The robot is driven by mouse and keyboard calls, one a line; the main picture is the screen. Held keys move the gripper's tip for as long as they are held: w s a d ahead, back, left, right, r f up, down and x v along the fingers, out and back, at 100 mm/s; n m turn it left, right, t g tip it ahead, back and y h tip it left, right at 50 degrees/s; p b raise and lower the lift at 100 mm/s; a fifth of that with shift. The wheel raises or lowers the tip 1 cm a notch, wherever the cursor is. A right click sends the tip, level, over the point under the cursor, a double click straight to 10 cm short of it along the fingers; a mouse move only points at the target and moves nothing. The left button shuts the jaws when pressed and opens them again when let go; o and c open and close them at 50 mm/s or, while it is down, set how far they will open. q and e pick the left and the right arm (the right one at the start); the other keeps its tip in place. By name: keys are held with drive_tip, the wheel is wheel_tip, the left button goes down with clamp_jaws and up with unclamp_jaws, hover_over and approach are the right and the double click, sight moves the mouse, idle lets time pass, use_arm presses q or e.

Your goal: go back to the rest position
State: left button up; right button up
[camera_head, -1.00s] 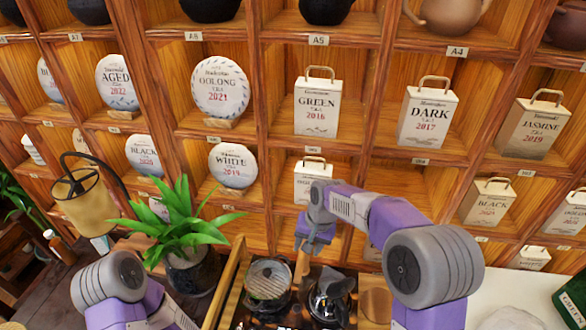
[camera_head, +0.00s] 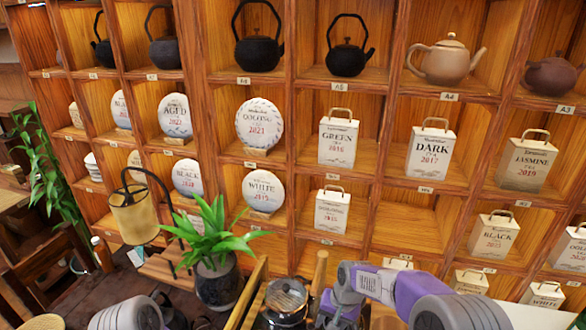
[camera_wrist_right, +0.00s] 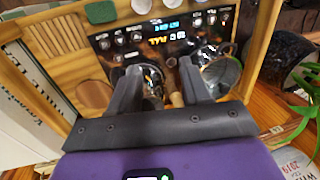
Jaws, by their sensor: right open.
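My right arm (camera_head: 375,283) comes in from the lower right in the head view, bent over the counter in front of the shelves. Its gripper (camera_wrist_right: 160,85) shows in the right wrist view with two dark fingers apart and nothing between them. It is over a wooden tray (camera_wrist_right: 60,62) that holds a dark panel and glass pots. My left arm (camera_head: 130,314) shows only as a grey rounded joint at the bottom left of the head view.
A tall wooden shelf (camera_head: 395,90) holds teapots, round tea cakes and boxed teas. A potted plant (camera_head: 218,280) and a lamp (camera_head: 135,215) stand left of the tray. A glass pot (camera_head: 286,298) is close to my right arm.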

drive_tip(key=d+x, duration=0.1)
drive_tip(key=x, duration=0.6)
drive_tip(key=s+f+y+b, duration=0.2)
drive_tip(key=s+f, duration=1.4)
drive_tip(key=s, duration=0.5)
use_arm(q)
wheel_tip(320, 180, down, 12)
drive_tip(key=w+b, duration=0.1)
drive_tip(key=b, duration=0.9)
use_arm(e)
wheel_tip(320, 180, down, 11)
use_arm(q)
drive_tip(key=shift+f, duration=0.1)
use_arm(e)
drive_tip(key=shift+d+r, duration=0.1)
drive_tip(key=shift+d, duration=0.05)
